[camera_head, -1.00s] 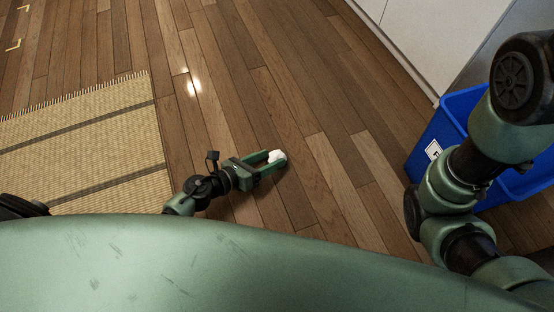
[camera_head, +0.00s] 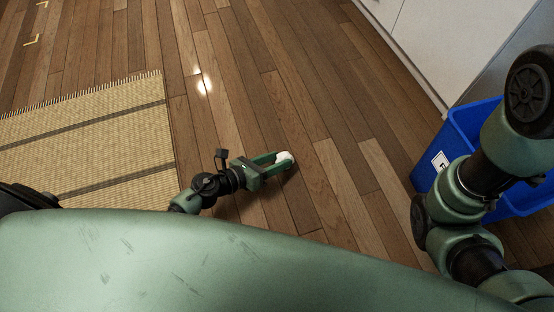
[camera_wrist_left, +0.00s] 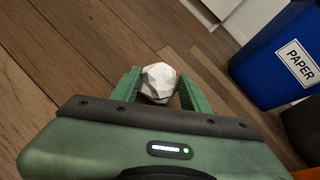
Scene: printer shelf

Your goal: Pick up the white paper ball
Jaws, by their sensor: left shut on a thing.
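The white paper ball (camera_head: 284,158) is between the fingertips of my left gripper (camera_head: 279,161), over the wooden floor. In the left wrist view the crumpled ball (camera_wrist_left: 159,82) sits between the two green fingers of the left gripper (camera_wrist_left: 160,92), which is shut on it. I cannot tell how far the ball is above the floor. My right arm stands at the right of the head view, and its gripper is out of view.
A blue bin (camera_head: 460,125) stands at the right, partly behind my right arm; its label reads PAPER in the left wrist view (camera_wrist_left: 285,55). A woven mat (camera_head: 85,140) lies at the left. A pale cabinet (camera_head: 440,45) is at the upper right. The floor (camera_head: 250,60) between is clear.

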